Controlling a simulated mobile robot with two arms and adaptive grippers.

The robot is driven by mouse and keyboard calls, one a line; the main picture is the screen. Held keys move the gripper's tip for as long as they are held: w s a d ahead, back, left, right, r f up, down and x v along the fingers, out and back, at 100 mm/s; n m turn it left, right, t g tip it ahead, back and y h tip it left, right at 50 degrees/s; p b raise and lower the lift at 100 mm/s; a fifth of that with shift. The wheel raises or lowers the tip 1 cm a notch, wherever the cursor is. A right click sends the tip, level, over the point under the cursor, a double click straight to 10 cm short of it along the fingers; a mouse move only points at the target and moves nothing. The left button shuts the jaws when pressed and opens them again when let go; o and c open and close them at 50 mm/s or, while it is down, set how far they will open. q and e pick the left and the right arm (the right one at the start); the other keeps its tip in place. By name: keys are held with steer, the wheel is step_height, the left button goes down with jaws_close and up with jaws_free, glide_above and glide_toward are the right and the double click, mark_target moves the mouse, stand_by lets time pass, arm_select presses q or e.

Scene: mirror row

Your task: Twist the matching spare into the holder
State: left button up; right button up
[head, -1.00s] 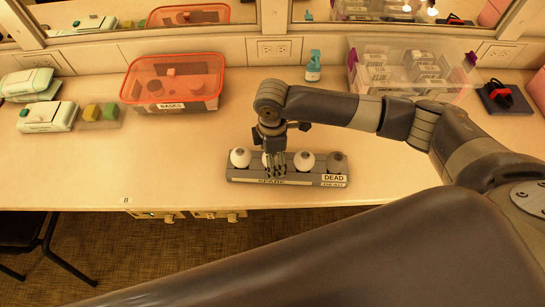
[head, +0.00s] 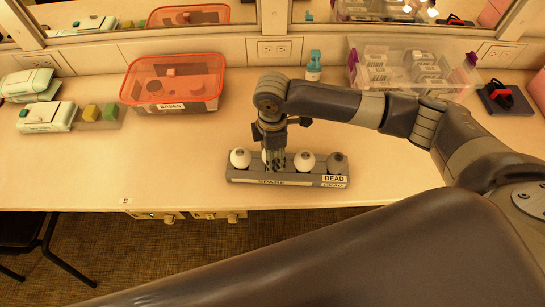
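A grey tray (head: 245,179) marked "SPARE" and "DEAD" stands near the table's front edge. It bears white bulbs at its left end (head: 240,158) and right of the middle (head: 304,162), and a dark grey bulb (head: 337,162) by the "DEAD" label. My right gripper (head: 275,163) points down over the tray between the white bulbs. Part of another white bulb (head: 266,156) shows behind its fingers, which partly hide it. I cannot tell whether the fingers grip it. I cannot make out a holder for the bulb. My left gripper is out of view.
A red-rimmed box (head: 173,82) labelled "BASES" stands at the back left. A clear bin (head: 410,65) with labelled boxes is at the back right, a teal bottle (head: 313,66) between them. Mirrors line the wall. The table's front left is clear.

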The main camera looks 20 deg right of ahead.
steer(key=r, duration=0.7)
steer(key=shift+w+r+b, duration=0.2)
steer(key=shift+w+b, duration=0.05)
steer(key=shift+b, duration=0.1)
steer(key=w+d+r+n+t+h+p, duration=0.3)
steer(key=w+r+n+t, duration=0.15)
steer(key=w, duration=0.35)
steer(key=w+d+r+n+t+h+p, duration=0.25)
steer(key=w+d+r+t, duration=0.2)
steer(key=w, duration=0.45)
steer(key=w+r+n+t+p, duration=0.35)
steer(key=r+t, duration=0.45)
steer(key=r, duration=0.7)
steer(key=b+x, duration=0.4)
steer(key=x, duration=0.4)
steer(key=shift+w+d+b, duration=0.25)
steer(key=shift+d+b, duration=0.05)
steer(key=shift+b, duration=0.05)
steer(key=shift+n+y+p, duration=0.25)
steer(key=shift+p, duration=0.4)
steer(key=shift+b+x, duration=0.35)
steer(key=shift+x, duration=0.7)
stand_by(0.9)
